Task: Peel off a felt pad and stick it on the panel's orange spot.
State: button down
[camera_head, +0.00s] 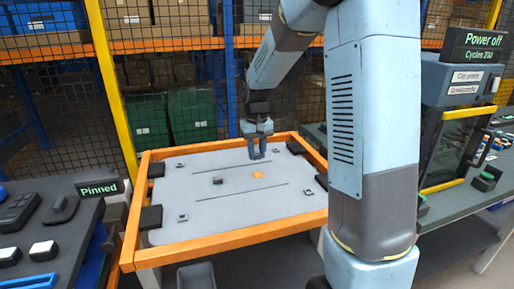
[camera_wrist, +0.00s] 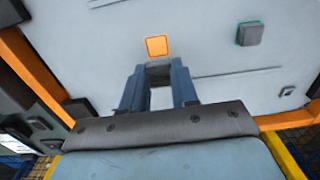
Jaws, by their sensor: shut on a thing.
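The pale grey panel (camera_head: 195,215) lies in an orange frame, with the orange spot (camera_head: 258,174) near its middle. In the wrist view the orange spot (camera_wrist: 157,46) is uncovered, just beyond my fingertips. My gripper (camera_head: 257,154) is above the panel, a little behind the spot in the head view. In the wrist view my gripper (camera_wrist: 158,72) is shut on a small dark grey piece (camera_wrist: 159,75), which looks like a felt pad. The piece is apart from the spot in the picture; its height above the panel is hard to tell.
A dark block (camera_head: 217,180) sits on the panel left of the spot. Black blocks (camera_head: 151,217) line the orange frame (camera_head: 235,239). A bench with a "Pinned" sign (camera_head: 100,188) stands left. Mesh fencing is behind.

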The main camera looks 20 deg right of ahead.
aim_at(259, 159)
jog(key=shift+d+f, duration=0.15)
jog(key=shift+f, duration=1.15)
jog(key=shift+d+f, duration=0.1)
jog(key=shift+f, duration=1.35)
jog(key=shift+s, duration=0.2)
jog(key=shift+f, duration=0.6)
dwell(0.6)
jog(key=c, duration=0.8)
grip_release()
